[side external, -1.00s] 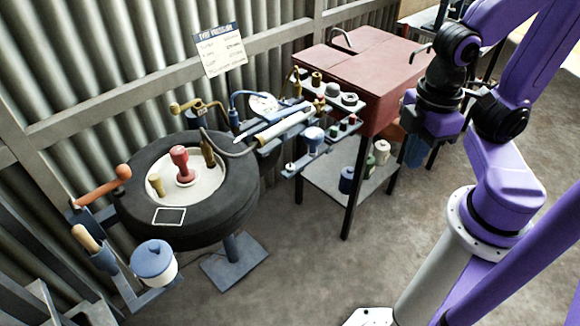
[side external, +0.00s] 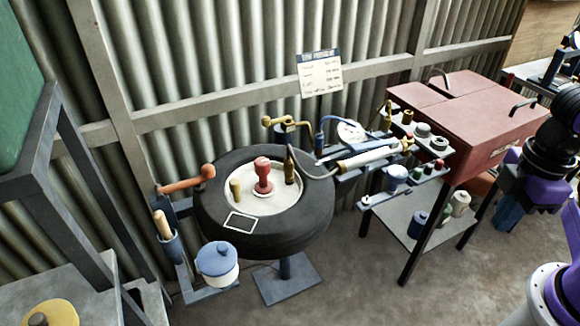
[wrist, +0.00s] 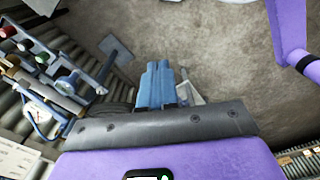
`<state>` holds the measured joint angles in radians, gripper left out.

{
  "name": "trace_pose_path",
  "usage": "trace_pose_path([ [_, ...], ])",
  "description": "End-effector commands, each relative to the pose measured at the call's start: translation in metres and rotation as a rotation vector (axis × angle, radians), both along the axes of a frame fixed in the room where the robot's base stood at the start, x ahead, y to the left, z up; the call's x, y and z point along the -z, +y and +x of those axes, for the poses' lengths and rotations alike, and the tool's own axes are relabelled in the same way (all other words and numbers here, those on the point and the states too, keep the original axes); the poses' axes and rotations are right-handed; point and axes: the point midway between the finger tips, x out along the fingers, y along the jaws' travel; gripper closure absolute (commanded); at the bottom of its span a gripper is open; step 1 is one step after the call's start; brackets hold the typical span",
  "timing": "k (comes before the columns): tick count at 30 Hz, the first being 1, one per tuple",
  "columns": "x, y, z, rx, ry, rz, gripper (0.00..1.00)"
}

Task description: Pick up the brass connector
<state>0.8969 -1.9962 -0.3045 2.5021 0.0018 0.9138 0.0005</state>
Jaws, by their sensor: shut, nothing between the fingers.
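Several brass-coloured pieces are in the side view, and I cannot tell for certain which one is the brass connector. A small brass fitting (side external: 407,117) stands on the tool rack beside the red cabinet. A brass peg (side external: 236,189) and a darker bronze piece (side external: 290,166) stand on the tire's pale centre. A brass elbow-shaped piece (side external: 272,121) sits behind the tire. My gripper (wrist: 160,68) has blue fingers, held together and empty over bare floor in the wrist view. In the side view my gripper (side external: 507,212) is at the right, apart from all these pieces.
The black tire (side external: 310,212) stands on a post, with a red-handled stamp (side external: 263,177) in its centre. The red cabinet (side external: 475,110) and the rack with gauge (side external: 350,131) lie between tire and my arm. Floor in front is open.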

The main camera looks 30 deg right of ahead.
Motion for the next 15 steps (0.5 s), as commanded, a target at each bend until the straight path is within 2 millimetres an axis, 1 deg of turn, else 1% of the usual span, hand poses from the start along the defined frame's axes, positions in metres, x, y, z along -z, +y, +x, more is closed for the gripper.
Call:
trace_pose_path([
  [4,0.0,0.0,0.0,0.0,0.0,0.0,1.0],
  [5,0.0,0.0,0.0,0.0,0.0,0.0,0.97],
  [6,0.0,0.0,0.0,0.0,0.0,0.0,0.84],
  [8,0.0,0.0,0.0,0.0,0.0,0.0,0.64],
  [9,0.0,0.0,0.0,0.0,0.0,0.0,0.51],
  [10,0.0,0.0,0.0,0.0,0.0,0.0,0.43],
  [15,0.0,0.0,0.0,0.0,0.0,0.0,0.43],
])
